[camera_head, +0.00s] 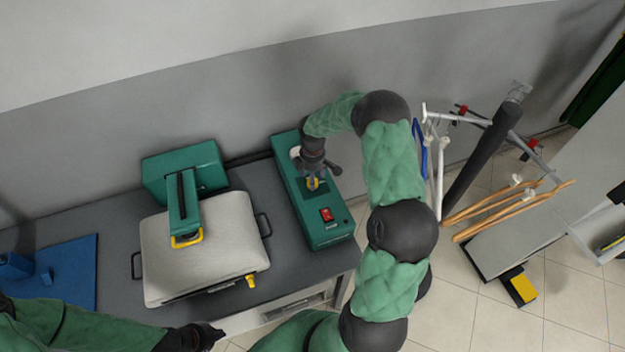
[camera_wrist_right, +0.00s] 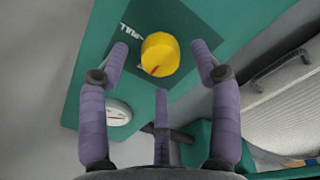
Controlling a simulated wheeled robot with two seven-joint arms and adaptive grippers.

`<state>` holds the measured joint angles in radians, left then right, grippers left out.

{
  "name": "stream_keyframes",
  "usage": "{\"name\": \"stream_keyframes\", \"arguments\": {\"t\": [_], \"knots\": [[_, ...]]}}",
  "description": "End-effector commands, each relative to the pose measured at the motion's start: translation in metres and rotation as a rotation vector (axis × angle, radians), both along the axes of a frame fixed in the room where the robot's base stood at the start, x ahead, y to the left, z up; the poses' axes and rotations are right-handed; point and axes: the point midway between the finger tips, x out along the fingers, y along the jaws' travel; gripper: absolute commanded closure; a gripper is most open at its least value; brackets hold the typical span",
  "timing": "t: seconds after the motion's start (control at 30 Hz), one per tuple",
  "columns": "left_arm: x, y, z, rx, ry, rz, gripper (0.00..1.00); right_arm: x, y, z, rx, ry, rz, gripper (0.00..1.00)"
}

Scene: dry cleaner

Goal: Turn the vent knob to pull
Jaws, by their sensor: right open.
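The yellow vent knob (camera_wrist_right: 160,54) sits on the dark top panel of a green box (camera_head: 327,228). In the right wrist view its red mark points down, slightly left in the picture, away from the white "PULL" label (camera_wrist_right: 130,32) at its upper left. My right gripper (camera_wrist_right: 160,60) is open, with a finger on either side of the knob, a visible gap to each, and a third finger below it. In the head view my right gripper (camera_head: 314,180) is over the knob and partly hides it. My left gripper (camera_head: 208,334) is at the bottom; its fingers are unclear.
A round gauge (camera_wrist_right: 118,112) and a red switch (camera_head: 327,214) are on the same box. A padded press (camera_head: 205,245) with a yellow handle stands to the left on the grey table. A rack with wooden hangers (camera_head: 510,210) stands to the right.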

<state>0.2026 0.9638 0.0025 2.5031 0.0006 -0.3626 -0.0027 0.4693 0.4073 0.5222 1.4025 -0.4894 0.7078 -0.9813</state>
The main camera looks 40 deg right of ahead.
Motion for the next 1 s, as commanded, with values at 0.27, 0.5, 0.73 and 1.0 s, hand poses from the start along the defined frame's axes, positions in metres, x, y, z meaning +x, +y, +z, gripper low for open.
{"name": "stream_keyframes", "arguments": {"t": [0.27, 0.5, 0.73, 1.0], "knots": [[0.0, 0.0, -0.001, 0.0, 0.0, 0.0, 1.0, 0.0, 0.0, -0.02, -0.001, -0.001, -0.001, 0.36], [0.0, 0.0, -0.001, 0.0, 0.0, 0.0, 1.0, 0.0, 0.0, -0.02, -0.001, -0.001, 0.0, 0.36], [0.0, 0.0, -0.001, 0.0, 0.0, 0.0, 1.0, 0.0, 0.0, -0.02, -0.001, -0.001, 0.0, 0.93], [0.0, 0.0, -0.003, 0.0, 0.0, 0.0, 1.0, 0.0, 0.0, -0.02, -0.001, -0.002, -0.013, 0.93]]}}
